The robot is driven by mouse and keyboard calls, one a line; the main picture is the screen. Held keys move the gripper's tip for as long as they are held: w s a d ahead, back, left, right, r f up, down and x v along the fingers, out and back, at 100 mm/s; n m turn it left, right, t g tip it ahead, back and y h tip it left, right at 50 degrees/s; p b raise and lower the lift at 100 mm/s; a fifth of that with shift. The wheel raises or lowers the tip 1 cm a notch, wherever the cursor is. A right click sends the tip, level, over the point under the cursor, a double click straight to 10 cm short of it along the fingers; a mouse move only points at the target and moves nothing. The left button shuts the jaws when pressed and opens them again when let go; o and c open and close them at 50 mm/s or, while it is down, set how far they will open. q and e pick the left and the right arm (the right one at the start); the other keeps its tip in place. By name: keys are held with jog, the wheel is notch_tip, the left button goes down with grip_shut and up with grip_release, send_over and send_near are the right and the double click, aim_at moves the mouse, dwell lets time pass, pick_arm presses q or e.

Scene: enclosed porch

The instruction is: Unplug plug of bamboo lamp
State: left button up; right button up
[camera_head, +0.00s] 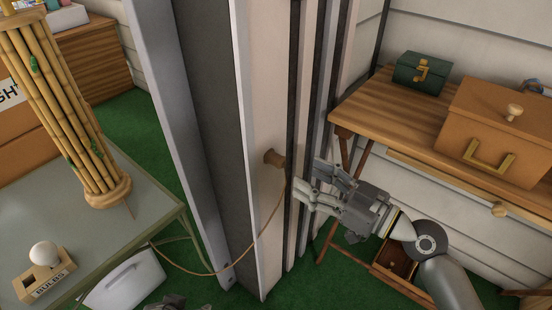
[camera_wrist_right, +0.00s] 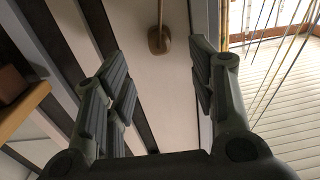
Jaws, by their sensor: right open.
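The bamboo lamp (camera_head: 62,95), a column of bamboo poles with green leaves on a round base, stands on the grey-green table at left. A brown plug (camera_head: 274,158) sits against the pale wall panel, with a thin tan cord running down from it and left towards the table. My right gripper (camera_head: 307,182) is open and empty, just right of the plug and apart from it. In the right wrist view the plug (camera_wrist_right: 159,40) shows ahead, between the open fingers (camera_wrist_right: 157,78). A dark grey part at the head view's bottom edge may be my left gripper; its fingers cannot be made out.
A wooden desk (camera_head: 385,112) with a green box (camera_head: 423,73) and an orange-brown chest (camera_head: 497,130) stands at right. The table (camera_head: 130,190) holds a bulb holder (camera_head: 45,275). Upright metal frame strips flank the panel. A white bin (camera_head: 125,282) stands below.

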aim_at(284, 164)
jog(key=p+x, duration=0.1)
jog(key=x, duration=0.2)
jog(key=shift+r+p, duration=0.15)
jog(key=shift+p, duration=0.2)
jog(key=x, duration=0.4)
jog(key=shift+w+a+f, duration=0.15)
jog(key=shift+w+f, duration=0.05)
pick_arm(q)
jog(key=shift+s+a+r+g, duration=0.25)
jog(key=shift+s+g, duration=0.15)
jog(key=shift+s, duration=0.35)
jog(key=shift+s+a+r+g, duration=0.1)
jog(key=shift+s+a+g, duration=0.1)
jog(key=shift+s+g, duration=0.4)
pick_arm(e)
jog(key=shift+x, duration=0.8)
pick_arm(q)
jog(key=shift+s+f+b, duration=0.15)
jog(key=shift+f+b, duration=0.2)
jog(key=shift+f, duration=0.1)
pick_arm(e)
jog(key=shift+s, duration=0.1)
grip_shut()
